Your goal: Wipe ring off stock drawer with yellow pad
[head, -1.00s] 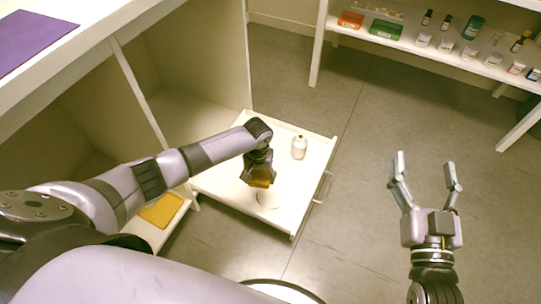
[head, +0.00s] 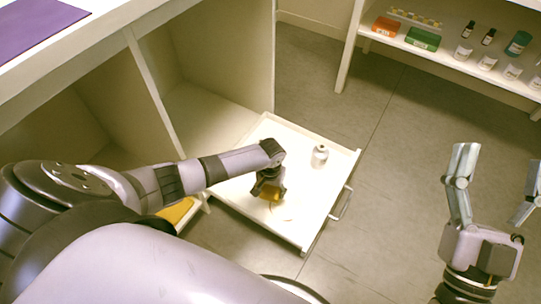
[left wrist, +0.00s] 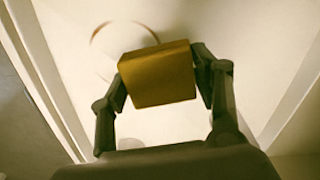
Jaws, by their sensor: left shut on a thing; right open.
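The stock drawer (head: 306,223) is pulled open, a shallow white tray with a handle on its right front. My left gripper (head: 270,194) is shut on the yellow pad (left wrist: 158,75) and holds it over the drawer floor. In the left wrist view a brownish ring mark (left wrist: 104,32) curves on the white floor just beyond the pad; part of it is hidden by the pad. The ring also shows faintly in the head view (head: 284,211), right beside the gripper. I cannot tell whether the pad touches the floor. My right gripper (head: 500,185) is open and empty over the grey floor.
A small bottle (head: 320,155) stands in the drawer behind the gripper. A yellow item (head: 176,211) lies low at left, partly behind my arm. A shelf (head: 460,72) with bottles and boxes stands at back right. Drawer walls bound the working space.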

